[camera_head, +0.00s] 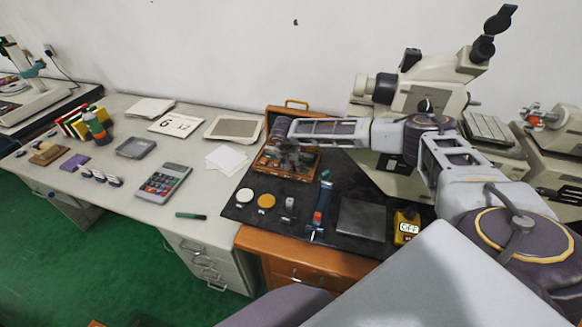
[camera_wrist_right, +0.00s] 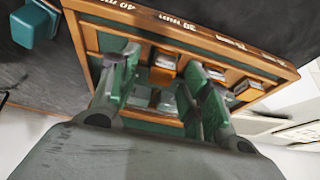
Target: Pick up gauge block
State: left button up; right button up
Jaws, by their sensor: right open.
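The wooden gauge block case (camera_head: 312,176) stands open on the black mat, and its lid leans up behind it. Its wooden rim (camera_wrist_right: 285,68) with millimetre labels shows in the right wrist view. Small metal gauge blocks sit in the case: one in a slot near the rim (camera_wrist_right: 164,60) and one at the right (camera_wrist_right: 248,91). My right gripper (camera_head: 286,157) is over the case. In the right wrist view its two fingers (camera_wrist_right: 162,88) are open, with a shiny, partly hidden piece showing between them. Contact cannot be told. My left gripper is out of view.
On the mat lie a white disc (camera_head: 244,195), an orange disc (camera_head: 266,201), a blue-handled tool (camera_head: 323,203) and a dark grey plate (camera_head: 362,218). A yellow OFF box (camera_head: 406,227) is at the right. A microscope (camera_head: 425,95) stands behind my right arm.

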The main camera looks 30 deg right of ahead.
jog(key=shift+c, duration=0.5)
grip_shut()
jog(key=shift+r, duration=0.1)
notch_tip(320, 180, up, 10)
jog(key=b, duration=0.1)
dwell(0.4)
dwell(0.4)
